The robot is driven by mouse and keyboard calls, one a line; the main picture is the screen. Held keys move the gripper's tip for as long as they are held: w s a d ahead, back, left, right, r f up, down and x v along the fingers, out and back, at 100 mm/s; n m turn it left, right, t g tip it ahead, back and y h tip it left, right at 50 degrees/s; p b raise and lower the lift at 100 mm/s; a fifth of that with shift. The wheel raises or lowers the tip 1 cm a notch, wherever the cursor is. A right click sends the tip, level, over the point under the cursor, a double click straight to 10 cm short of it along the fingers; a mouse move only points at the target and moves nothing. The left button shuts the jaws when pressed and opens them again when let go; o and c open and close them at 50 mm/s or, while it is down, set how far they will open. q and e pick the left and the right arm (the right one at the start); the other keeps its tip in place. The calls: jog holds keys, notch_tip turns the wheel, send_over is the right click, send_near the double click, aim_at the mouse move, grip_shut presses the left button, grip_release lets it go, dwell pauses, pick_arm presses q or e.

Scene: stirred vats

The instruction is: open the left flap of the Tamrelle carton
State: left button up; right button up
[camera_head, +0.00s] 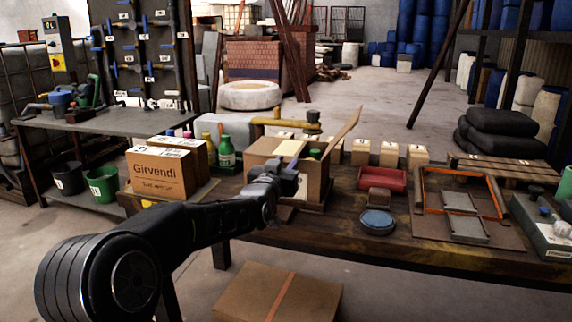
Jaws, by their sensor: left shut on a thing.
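An open brown carton (312,187) stands on the workbench in the middle of the view. No name can be read on it, so I take it to be the Tamrelle carton. Its right flap (343,133) stands up, tilted outward to the right. My left gripper (289,172) is at the front left of this carton, shut on a thin part that looks like its left flap. The gripper and wrist hide most of that flap and the carton's front left. My right gripper is not in view.
A closed Girvendi carton (160,172) stands to the left. A green bottle (226,155) is between the cartons. A red tray (382,179) and a blue round dish (377,221) lie to the right. A taped box (250,294) is on the floor in front.

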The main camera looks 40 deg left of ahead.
pick_arm(q)
grip_shut()
dwell(0.9)
